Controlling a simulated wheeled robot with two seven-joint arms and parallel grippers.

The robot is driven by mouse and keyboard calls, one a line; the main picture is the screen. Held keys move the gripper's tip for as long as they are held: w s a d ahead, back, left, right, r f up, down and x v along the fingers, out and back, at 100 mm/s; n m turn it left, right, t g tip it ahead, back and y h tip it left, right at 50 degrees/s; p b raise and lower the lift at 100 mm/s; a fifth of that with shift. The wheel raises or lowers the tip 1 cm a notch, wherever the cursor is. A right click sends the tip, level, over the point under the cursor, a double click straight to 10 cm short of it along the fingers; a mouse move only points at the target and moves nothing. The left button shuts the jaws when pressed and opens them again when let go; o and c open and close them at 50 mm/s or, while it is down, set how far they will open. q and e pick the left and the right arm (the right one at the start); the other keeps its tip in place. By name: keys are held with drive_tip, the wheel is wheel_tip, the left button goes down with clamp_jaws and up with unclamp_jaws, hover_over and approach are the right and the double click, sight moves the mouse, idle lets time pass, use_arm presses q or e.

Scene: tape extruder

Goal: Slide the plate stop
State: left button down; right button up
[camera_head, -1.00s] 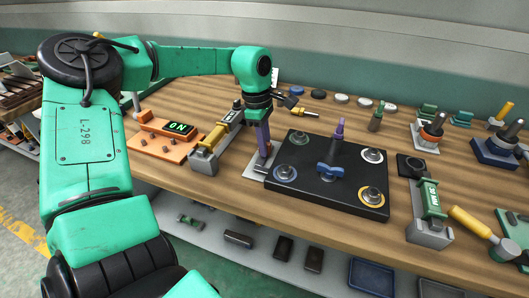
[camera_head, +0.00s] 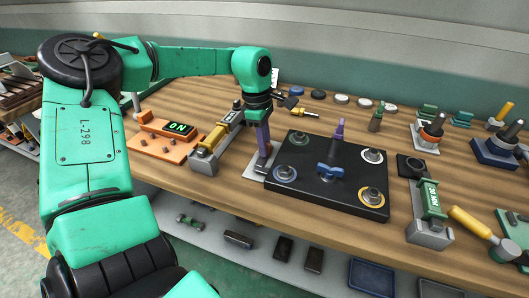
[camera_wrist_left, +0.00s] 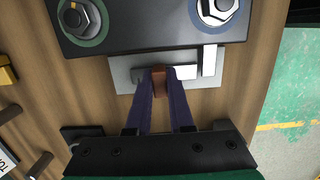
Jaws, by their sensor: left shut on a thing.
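The plate stop shows in the left wrist view as a small brown block (camera_wrist_left: 160,82) on a light grey metal base (camera_wrist_left: 122,75) beside the edge of the black plate (camera_wrist_left: 150,35). The black plate also shows in the head view (camera_head: 325,190). My left gripper (camera_wrist_left: 163,80) is shut on the brown block, one purple finger on each side. In the head view my left gripper (camera_head: 265,150) points down at the left edge of the black plate, over the grey base (camera_head: 256,172). The fingers hide part of the block. My right gripper is not in view.
The black plate carries several round fittings and a blue knob (camera_head: 330,171). A yellow-handled clamp (camera_head: 213,145) and an orange panel (camera_head: 160,145) reading "ON" stand to the left. A green clamp (camera_head: 430,205) stands to the right. Bare wood lies in front.

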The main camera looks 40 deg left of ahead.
sight(259, 158)
use_arm(q)
drive_tip(key=shift+s, duration=0.3)
idle(0.4)
drive_tip(key=shift+s+d, duration=0.2)
drive_tip(key=shift+s, duration=0.15)
drive_tip(key=c, duration=0.7)
unclamp_jaws()
drive_tip(key=r+p, duration=0.4)
drive_tip(key=r, duration=0.1)
drive_tip(key=a+r+p, duration=0.1)
drive_tip(key=r+p, duration=0.1)
drive_tip(key=r, duration=0.1)
drive_tip(key=shift+s, duration=0.25)
